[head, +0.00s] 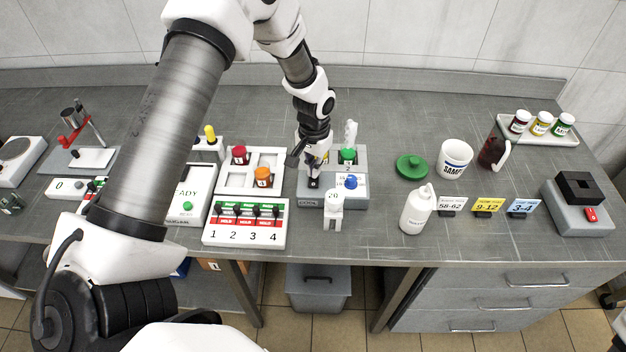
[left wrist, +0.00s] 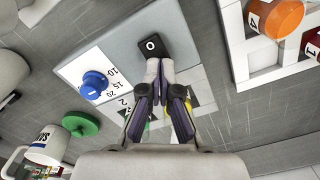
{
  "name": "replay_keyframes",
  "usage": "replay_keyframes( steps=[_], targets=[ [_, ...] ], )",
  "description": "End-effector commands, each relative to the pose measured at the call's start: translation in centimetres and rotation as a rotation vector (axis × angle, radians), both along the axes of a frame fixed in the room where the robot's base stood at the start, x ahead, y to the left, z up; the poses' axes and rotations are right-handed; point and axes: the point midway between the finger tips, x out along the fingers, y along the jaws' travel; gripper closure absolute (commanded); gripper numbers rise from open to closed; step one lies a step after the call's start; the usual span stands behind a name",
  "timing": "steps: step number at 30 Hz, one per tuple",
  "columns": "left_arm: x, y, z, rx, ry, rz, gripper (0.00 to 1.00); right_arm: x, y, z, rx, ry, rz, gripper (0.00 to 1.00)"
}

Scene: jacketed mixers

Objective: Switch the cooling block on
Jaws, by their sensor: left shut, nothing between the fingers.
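The cooling block (head: 347,203) is a grey box on the bench, with a blue knob (head: 351,182) on its right and a black switch (head: 314,183) on its left. In the left wrist view the black switch (left wrist: 152,46) shows a white O mark, and the blue knob (left wrist: 93,84) stands beside a number scale. My left gripper (head: 315,168) points down over the switch. In the left wrist view its fingertips (left wrist: 160,72) are together and empty, right at the switch's edge. I cannot tell whether they touch it. My right gripper is not in view.
A panel with several levers (head: 245,222) and a white rack with red and orange caps (head: 263,178) stand to the left. A white object (head: 334,212) stands before the block. A green lid (head: 411,166), a white bottle (head: 417,210) and a mug (head: 455,160) are to the right.

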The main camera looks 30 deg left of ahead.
Motion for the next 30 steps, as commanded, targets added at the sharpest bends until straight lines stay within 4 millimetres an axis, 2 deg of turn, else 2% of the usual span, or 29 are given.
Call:
replay_keyframes(
  steps=[25,30],
  targets=[
    [0.0,0.0,-1.3,0.000,0.000,0.000,1.00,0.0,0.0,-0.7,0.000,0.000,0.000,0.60],
    [0.0,0.0,-0.6,0.000,0.001,0.000,1.00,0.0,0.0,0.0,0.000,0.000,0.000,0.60]
  ],
)
